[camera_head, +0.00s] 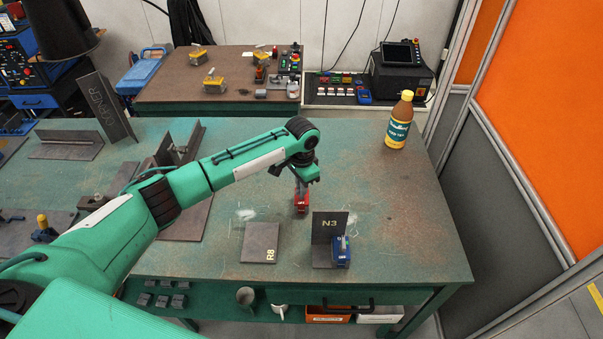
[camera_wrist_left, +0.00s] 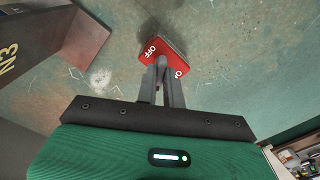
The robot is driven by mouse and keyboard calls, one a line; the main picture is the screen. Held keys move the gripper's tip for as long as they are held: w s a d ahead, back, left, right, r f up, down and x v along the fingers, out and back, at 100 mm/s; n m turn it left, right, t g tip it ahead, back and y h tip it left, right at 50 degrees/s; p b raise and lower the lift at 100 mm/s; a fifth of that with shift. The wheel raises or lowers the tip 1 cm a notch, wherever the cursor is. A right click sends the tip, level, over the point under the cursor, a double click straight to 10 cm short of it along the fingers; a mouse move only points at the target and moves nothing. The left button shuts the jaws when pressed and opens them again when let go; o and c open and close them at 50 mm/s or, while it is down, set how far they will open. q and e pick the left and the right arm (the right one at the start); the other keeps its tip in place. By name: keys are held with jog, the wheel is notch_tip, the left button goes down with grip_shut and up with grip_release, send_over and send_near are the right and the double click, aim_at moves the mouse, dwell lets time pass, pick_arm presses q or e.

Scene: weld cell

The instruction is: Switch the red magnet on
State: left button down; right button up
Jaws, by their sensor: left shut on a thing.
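The red magnet (camera_head: 301,205) stands on the green table, behind and left of the plate marked N3 (camera_head: 329,224). My left gripper (camera_head: 301,186) reaches down onto it from above. In the left wrist view the magnet's red top (camera_wrist_left: 173,47) shows the word OFF on one side and part of another word on the other. The fingertips (camera_wrist_left: 161,64) are close together at the middle of that top, shut on the magnet's switch part, which they mostly hide. My right gripper is not in view.
A blue magnet (camera_head: 341,251) sits against the N3 plate. A flat plate marked R8 (camera_head: 260,243) lies left of it. A bottle (camera_head: 398,122) stands at the back right. Steel angle pieces (camera_head: 190,211) lie to the left, under my arm. The table's right part is clear.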

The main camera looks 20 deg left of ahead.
pick_arm(q)
jog(key=n+p, duration=0.2)
jog(key=p, duration=0.1)
jog(key=n+p, duration=0.6)
jog(key=shift+r, duration=0.25)
jog(key=shift+f+n+p, duration=0.15)
jog(key=shift+n+p, duration=1.15)
jog(key=shift+n, duration=0.2)
jog(key=shift+w, duration=0.1)
jog(key=c, duration=1.5)
grip_release()
jog(key=shift+r+b, duration=1.55)
jog(key=shift+r, duration=5.3)
